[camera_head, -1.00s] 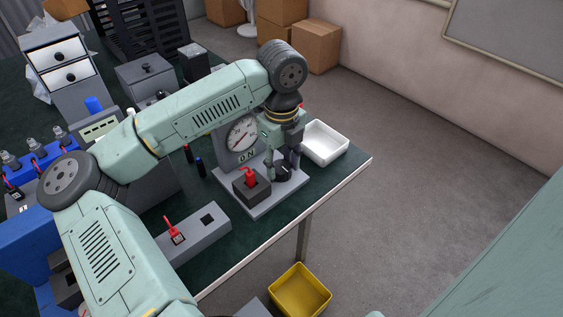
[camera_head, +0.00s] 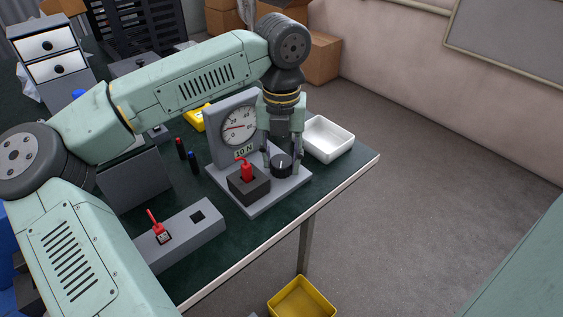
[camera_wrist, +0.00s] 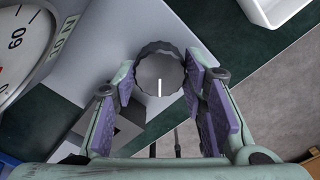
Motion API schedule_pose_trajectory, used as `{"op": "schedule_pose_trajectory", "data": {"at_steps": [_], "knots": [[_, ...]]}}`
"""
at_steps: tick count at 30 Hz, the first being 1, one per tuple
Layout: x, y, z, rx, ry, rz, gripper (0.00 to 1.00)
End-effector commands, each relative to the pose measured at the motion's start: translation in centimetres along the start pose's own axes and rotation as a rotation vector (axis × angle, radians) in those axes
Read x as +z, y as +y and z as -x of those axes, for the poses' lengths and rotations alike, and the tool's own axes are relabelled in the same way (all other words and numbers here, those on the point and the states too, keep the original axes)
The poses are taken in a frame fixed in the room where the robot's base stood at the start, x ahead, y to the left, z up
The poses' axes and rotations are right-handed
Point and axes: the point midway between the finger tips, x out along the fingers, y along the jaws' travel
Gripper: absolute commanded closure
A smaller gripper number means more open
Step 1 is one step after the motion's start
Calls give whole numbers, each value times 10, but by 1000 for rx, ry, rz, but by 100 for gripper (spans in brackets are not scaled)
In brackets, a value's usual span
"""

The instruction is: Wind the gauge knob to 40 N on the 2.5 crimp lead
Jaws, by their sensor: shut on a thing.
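The black ridged gauge knob (camera_head: 281,168) stands on the grey base plate of the gauge. It shows from above in the wrist view (camera_wrist: 158,72), with a white mark pointing toward my wrist. My gripper (camera_head: 282,158) points down with its fingers closed on either side of the knob; the purple pads (camera_wrist: 160,85) flank it.
A white tray (camera_head: 328,139) stands right of the gauge. A yellow bin (camera_head: 302,300) is below the table edge. Two small pens stand left of the gauge.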

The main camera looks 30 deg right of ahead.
Motion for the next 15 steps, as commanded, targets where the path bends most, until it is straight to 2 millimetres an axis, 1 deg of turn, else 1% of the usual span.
{"op": "schedule_pose_trajectory", "data": {"at_steps": [6,15], "knots": [[0,0,-1,1,-2,-131,89],[0,0,0,0,-1,-222,89]]}}
